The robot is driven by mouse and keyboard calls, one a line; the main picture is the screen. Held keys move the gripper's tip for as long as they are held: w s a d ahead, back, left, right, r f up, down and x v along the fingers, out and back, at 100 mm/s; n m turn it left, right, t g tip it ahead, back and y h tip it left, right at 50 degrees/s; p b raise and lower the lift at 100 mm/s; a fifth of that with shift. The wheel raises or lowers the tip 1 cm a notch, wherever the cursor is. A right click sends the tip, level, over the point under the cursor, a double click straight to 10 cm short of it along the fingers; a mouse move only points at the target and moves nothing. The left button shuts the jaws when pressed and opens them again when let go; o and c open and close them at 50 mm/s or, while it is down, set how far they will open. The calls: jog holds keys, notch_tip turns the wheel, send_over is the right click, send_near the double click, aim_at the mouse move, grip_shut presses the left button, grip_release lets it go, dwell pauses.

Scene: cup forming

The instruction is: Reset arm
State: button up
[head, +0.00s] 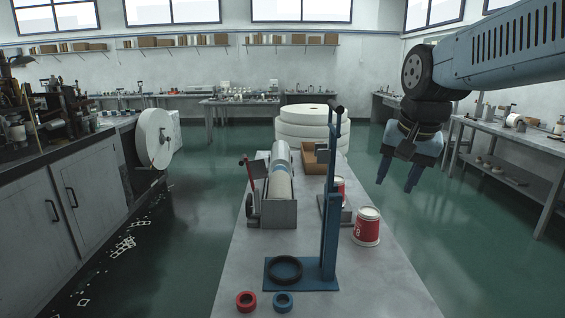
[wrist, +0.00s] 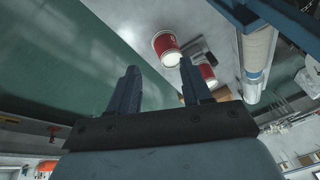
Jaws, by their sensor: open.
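My gripper (head: 398,172) hangs at the right in the head view, above the green floor beside the table (head: 240,270). Its two blue fingers are apart with nothing between them. The fingers also show in the wrist view (wrist: 157,88). My blue-grey arm reaches in from the upper right of the head view. A red and white cup (head: 366,228) stands upright near the table's right edge, apart from the gripper. It also shows beyond the fingers in the wrist view (wrist: 167,47). A second red cup (head: 339,185) stands behind it, partly hidden by the blue post.
A blue stand (head: 330,225) with a tall post and a black ring (head: 285,269) is on the table. A red ring (head: 246,301) and a blue ring (head: 283,302) lie at the front. A roll fixture (head: 279,205) stands left. A side bench (head: 515,160) is at right.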

jog(key=s+d+f+n+t, duration=0.1)
jog(key=s+f+n, duration=0.2)
jog(key=s, duration=0.6)
jog(key=shift+s+f+n+t, duration=0.3)
jog(key=shift+n+t, duration=0.1)
jog(key=shift+n, duration=0.4)
jog(key=shift+d, duration=0.1)
